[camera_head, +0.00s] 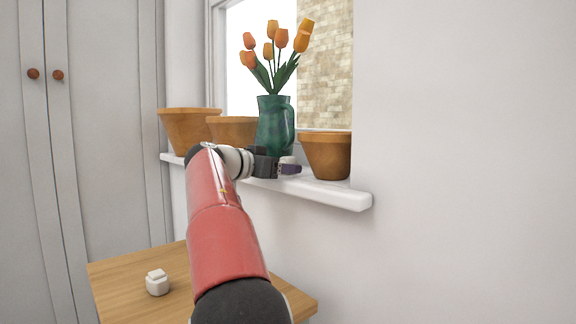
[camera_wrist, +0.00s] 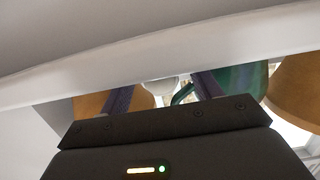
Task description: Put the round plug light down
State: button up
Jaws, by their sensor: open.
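The round plug light (camera_head: 288,160) is a small white piece at the window sill (camera_head: 345,198), beside the green jug, partly hidden by my gripper. My gripper (camera_head: 291,169) is at the sill, between the jug and the right-hand pot. In the wrist view, which looks upside down, a pale rounded piece that appears to be the plug light (camera_wrist: 158,92) shows between the two dark, spread fingers of my gripper (camera_wrist: 163,88). I cannot tell whether either finger touches it. The sill shows as a white band there.
A green jug (camera_head: 271,125) of orange tulips stands close behind my gripper. Terracotta pots stand to the right (camera_head: 327,155) and left (camera_head: 190,128) on the sill. A small white blocky object (camera_head: 157,282) sits on the wooden table (camera_head: 120,268). Cabinet doors (camera_head: 105,130) are at left.

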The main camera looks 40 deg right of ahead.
jog(key=shift+w+d+f, duration=0.1)
jog(key=shift+d+f, duration=0.05)
jog(key=shift+d, duration=1.1)
jog(key=c, duration=1.2)
jog(key=shift+o, duration=0.2)
